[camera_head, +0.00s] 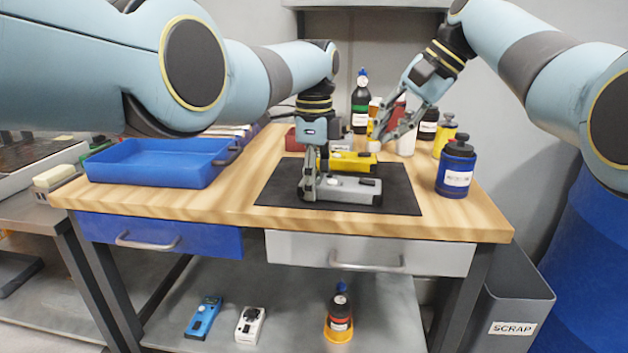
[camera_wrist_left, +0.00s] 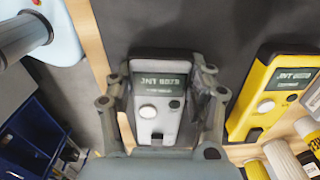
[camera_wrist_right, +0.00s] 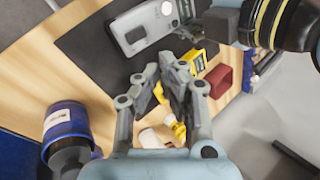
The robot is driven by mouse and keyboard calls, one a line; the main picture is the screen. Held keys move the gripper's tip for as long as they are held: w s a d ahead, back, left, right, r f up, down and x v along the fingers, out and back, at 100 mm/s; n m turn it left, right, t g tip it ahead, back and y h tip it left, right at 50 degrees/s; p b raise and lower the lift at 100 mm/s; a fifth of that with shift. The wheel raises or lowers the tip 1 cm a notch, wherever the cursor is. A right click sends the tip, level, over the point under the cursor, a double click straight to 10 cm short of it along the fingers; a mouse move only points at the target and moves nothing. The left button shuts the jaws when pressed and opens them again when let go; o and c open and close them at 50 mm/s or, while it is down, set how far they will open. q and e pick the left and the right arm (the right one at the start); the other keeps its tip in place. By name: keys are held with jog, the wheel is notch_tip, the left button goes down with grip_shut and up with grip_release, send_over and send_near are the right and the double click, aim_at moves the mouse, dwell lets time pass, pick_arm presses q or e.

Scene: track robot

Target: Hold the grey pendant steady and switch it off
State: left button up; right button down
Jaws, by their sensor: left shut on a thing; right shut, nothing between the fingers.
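The grey pendant (camera_head: 350,188) lies flat on the dark mat (camera_head: 400,203). In the left wrist view the pendant (camera_wrist_left: 158,125) shows a dark label plate, a large white round knob (camera_wrist_left: 148,111) and a small dark button (camera_wrist_left: 174,104). My left gripper (camera_head: 309,190) points down, with its fingers on either side of the pendant, shut on it. My right gripper (camera_head: 384,138) is shut and empty, in the air behind and right of the pendant. The right wrist view also shows the pendant (camera_wrist_right: 131,30), apart from the right fingers.
A yellow pendant (camera_head: 350,162) lies just behind the grey one. A blue bottle (camera_head: 456,170) stands right of the mat, with several bottles at the back. A blue tray (camera_head: 160,165) sits at the left. The mat's front right is clear.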

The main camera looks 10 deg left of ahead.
aim_at(366, 181)
jog(key=n, duration=0.2)
jog(key=a+n+t, duration=0.1)
jog(key=n, duration=0.2)
jog(key=a+n+y, duration=0.1)
jog(key=n, duration=0.2)
jog(key=shift+s+r, duration=0.2)
jog(key=shift+s, duration=0.15)
jog(key=n, duration=0.2)
jog(key=n+t, duration=0.1)
jog(key=n, duration=0.2)
jog(key=s+a+n+t, duration=0.1)
jog(key=n, duration=0.2)
jog(key=shift+y, duration=0.4)
jog(key=shift+f, duration=2.75)
jog(key=shift+f, duration=0.2)
